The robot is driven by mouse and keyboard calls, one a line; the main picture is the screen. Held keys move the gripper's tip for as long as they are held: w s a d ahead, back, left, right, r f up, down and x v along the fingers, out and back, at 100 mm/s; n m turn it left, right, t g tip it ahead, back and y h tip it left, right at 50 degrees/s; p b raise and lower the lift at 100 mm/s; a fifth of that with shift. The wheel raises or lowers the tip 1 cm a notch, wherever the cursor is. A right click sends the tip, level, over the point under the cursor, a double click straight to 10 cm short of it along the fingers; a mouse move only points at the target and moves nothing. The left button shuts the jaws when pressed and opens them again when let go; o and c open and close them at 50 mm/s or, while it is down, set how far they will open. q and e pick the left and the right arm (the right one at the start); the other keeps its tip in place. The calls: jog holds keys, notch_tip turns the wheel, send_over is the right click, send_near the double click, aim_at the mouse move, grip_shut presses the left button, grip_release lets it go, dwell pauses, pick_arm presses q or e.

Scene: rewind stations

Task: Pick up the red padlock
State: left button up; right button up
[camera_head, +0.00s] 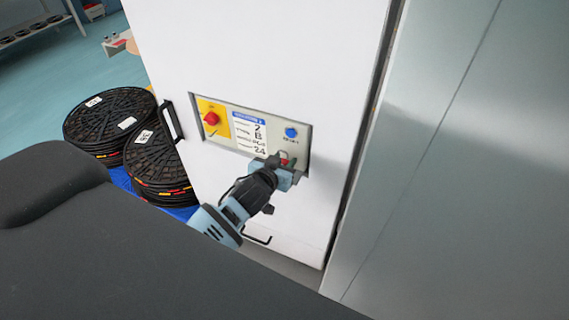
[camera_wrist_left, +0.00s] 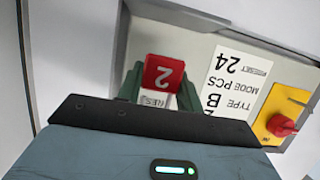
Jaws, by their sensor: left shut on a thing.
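The red padlock (camera_wrist_left: 163,76) bears a white 2 and shows between the dark green finger pads of my left gripper (camera_wrist_left: 160,93) in the left wrist view. A white tag is just below its red body. In the head view, my left gripper (camera_head: 285,170) is at the lower right of the control panel (camera_head: 217,138), shut on the padlock (camera_head: 284,161), which is mostly hidden there. I cannot tell whether the padlock still touches the panel. My right gripper is not in view.
The panel on the white cabinet (camera_head: 260,60) has a red knob (camera_head: 211,118) on a yellow plate, a label and a blue button (camera_head: 291,133). A black handle (camera_head: 171,121) juts out at left. Stacked black reels (camera_head: 108,115) stand beyond. A grey metal wall (camera_head: 460,160) is at right.

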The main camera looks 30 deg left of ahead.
pick_arm(q)
jog(key=s+d+r+b, duration=0.1)
jog(key=s, duration=1.4)
jog(key=shift+r, duration=0.2)
jog(key=shift+w+a+f, duration=0.1)
jog(key=shift+w+a, duration=0.05)
jog(key=shift+w, duration=0.05)
